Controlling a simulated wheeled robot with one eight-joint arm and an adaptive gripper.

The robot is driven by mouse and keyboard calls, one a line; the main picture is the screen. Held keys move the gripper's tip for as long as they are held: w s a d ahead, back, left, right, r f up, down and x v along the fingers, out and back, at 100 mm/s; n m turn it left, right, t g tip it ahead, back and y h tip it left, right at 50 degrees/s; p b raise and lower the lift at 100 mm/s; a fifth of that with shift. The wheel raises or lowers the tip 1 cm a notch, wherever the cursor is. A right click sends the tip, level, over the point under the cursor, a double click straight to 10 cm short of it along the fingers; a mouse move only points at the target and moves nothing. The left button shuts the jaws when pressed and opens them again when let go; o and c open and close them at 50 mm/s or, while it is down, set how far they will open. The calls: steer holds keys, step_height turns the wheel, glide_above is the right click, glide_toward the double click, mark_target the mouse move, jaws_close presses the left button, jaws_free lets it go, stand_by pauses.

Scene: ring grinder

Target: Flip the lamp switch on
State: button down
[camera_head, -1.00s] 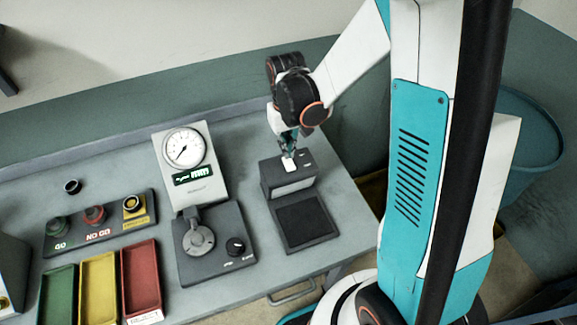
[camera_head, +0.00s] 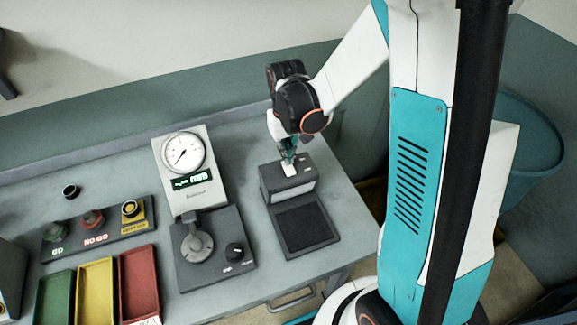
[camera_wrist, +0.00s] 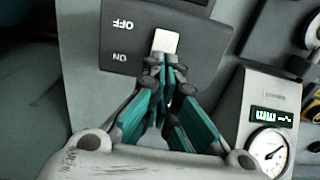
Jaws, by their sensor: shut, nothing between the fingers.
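The lamp switch is a white rocker (camera_head: 289,171) on top of a dark grey lamp box (camera_head: 302,184). In the wrist view the white rocker (camera_wrist: 165,41) sits beside the labels OFF and ON on the box top (camera_wrist: 205,42). ON is on the side nearer my gripper, OFF on the farther side. My gripper (camera_wrist: 165,66) is shut and empty, with its fingertips at the rocker's near end, on the ON side. I cannot tell whether they touch it. In the head view my gripper (camera_head: 288,158) points down over the rocker, partly hiding it.
A dark square pad (camera_head: 304,224) lies in front of the lamp box. A dial gauge stand (camera_head: 207,192) with a knob is to its left. Further left are a button panel (camera_head: 100,233) and green, yellow and red trays (camera_head: 139,275). A teal bin (camera_head: 535,150) stands at right.

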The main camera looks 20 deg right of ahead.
steer(key=shift+f+b, duration=0.95)
steer(key=shift+f, duration=0.1)
stand_by(1.0)
steer(key=shift+r+p, duration=2.2)
steer(key=shift+r, duration=1.3)
steer(key=s+r+t+b, duration=0.1)
steer(key=s+t+b, duration=0.6)
steer(key=s+b, duration=0.8)
steer(key=shift+r+b, duration=0.15)
steer(key=shift+b, duration=0.2)
